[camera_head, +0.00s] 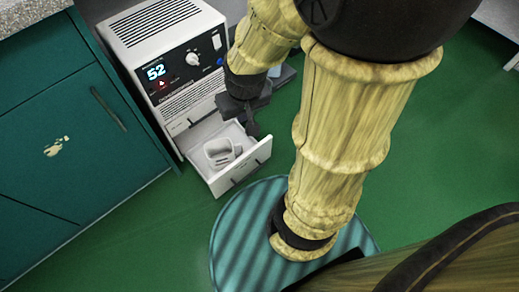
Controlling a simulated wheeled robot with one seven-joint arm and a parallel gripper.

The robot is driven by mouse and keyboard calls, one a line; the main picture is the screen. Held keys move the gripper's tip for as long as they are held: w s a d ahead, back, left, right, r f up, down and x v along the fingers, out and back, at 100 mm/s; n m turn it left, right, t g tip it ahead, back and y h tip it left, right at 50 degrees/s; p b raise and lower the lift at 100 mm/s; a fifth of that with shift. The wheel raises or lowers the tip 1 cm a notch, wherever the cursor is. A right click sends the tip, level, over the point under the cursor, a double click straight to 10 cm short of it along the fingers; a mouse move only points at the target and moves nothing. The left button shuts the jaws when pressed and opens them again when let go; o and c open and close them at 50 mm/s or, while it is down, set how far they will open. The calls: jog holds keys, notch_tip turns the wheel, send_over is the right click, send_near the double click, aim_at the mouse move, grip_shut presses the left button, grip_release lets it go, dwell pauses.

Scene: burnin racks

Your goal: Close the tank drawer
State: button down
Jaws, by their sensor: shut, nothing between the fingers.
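The tank drawer (229,180) is pulled out at the bottom of a white machine (164,50) in the head view. It holds a small white cup-like item (217,154). My gripper (254,130) is shut and empty, over the back right part of the drawer, behind its front panel. Whether it touches the drawer I cannot tell. My arm hides part of the machine's right side.
A teal cabinet (70,140) with a dark handle stands on the left, close beside the machine. A round striped teal mat or platform (232,250) lies on the green floor in front of the drawer. Green floor (460,130) is open at the right.

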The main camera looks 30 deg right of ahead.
jog(key=w+p+v, duration=0.2)
jog(key=p+v, duration=0.7)
jog(key=v, duration=0.1)
jog(key=shift+r, duration=0.65)
jog(key=shift+w+f, duration=0.1)
